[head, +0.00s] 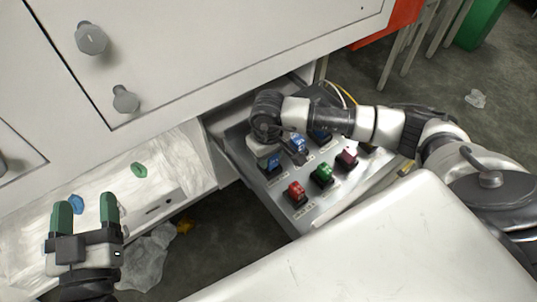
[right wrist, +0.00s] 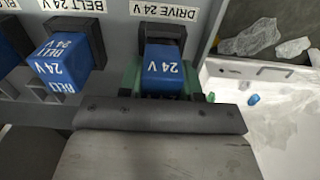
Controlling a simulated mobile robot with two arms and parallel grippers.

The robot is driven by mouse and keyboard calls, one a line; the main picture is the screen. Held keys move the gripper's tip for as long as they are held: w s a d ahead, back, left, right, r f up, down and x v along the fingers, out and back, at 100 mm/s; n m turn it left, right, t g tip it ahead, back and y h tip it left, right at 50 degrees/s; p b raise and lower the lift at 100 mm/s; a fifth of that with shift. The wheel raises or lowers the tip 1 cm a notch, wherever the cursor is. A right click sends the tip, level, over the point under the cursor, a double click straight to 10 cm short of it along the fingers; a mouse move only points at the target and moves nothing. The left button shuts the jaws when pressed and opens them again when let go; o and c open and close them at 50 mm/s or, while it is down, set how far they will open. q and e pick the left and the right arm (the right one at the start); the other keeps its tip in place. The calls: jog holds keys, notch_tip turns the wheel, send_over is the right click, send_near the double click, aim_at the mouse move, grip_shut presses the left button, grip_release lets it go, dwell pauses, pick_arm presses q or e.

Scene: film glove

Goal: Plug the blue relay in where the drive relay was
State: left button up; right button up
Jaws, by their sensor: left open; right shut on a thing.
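My right gripper (right wrist: 162,80) is shut on a blue relay (right wrist: 163,68) marked 24 V. The relay is right at the black socket (right wrist: 163,38) under the DRIVE 24 V label (right wrist: 165,12); I cannot tell whether it is seated. In the head view this relay (head: 274,164) is at the left corner of the panel (head: 318,205), and the right gripper's fingertips are mostly hidden by my wrist. A blue BELT relay (right wrist: 68,62) stands beside it. My left gripper (head: 86,208) is open and empty over the white surface at left.
Red (head: 295,193), green (head: 321,174) and dark red (head: 346,158) relays stand along the panel's front. A blue piece (head: 76,204) and a green piece (head: 140,170) lie on the white surface. A white cabinet (head: 200,45) stands behind; a white top (head: 390,240) is in front.

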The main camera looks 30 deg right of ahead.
jog(key=shift+f+b, duration=0.35)
jog(key=shift+f, duration=0.05)
pick_arm(q)
jog(key=r+t, duration=0.1)
jog(key=r+t+h, duration=0.1)
jog(key=shift+s+d+r, duration=0.2)
jog(key=shift+s+r, duration=0.1)
jog(key=shift+r, duration=0.05)
jog(key=shift+s+r+t, duration=0.2)
jog(key=shift+r+t, duration=0.1)
jog(key=shift+t, duration=0.2)
pick_arm(e)
jog(key=shift+f, duration=0.2)
jog(key=o, duration=1.1)
jog(key=shift+r, duration=0.1)
